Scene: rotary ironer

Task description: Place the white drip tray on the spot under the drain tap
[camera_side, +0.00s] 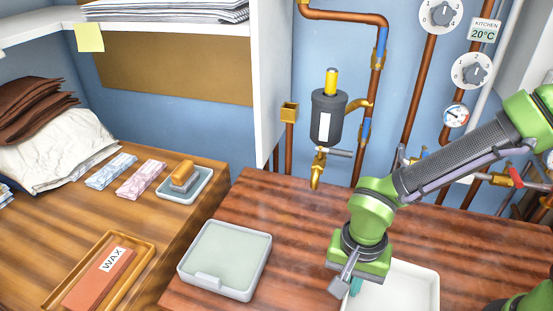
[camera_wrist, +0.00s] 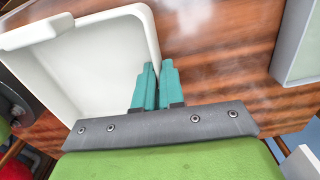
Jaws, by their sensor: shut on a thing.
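The white drip tray (camera_side: 420,272) is on the wooden worktop at the lower right in the side view, partly hidden behind my arm. In the wrist view the white drip tray (camera_wrist: 100,70) fills the upper left. My gripper (camera_side: 355,286) is shut on its side wall, with the teal fingers (camera_wrist: 156,85) on either side of the wall. The brass drain tap (camera_side: 317,172) hangs under a dark cylinder, behind and left of my gripper. The worktop under the tap (camera_side: 300,205) is bare. I see no mark there.
A grey tray with a pale green inside (camera_side: 225,262) stands left of my gripper; its edge (camera_wrist: 296,45) shows in the wrist view. Pipes (camera_side: 372,110) and dials line the back wall. A wax block (camera_side: 100,278) lies on the left counter.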

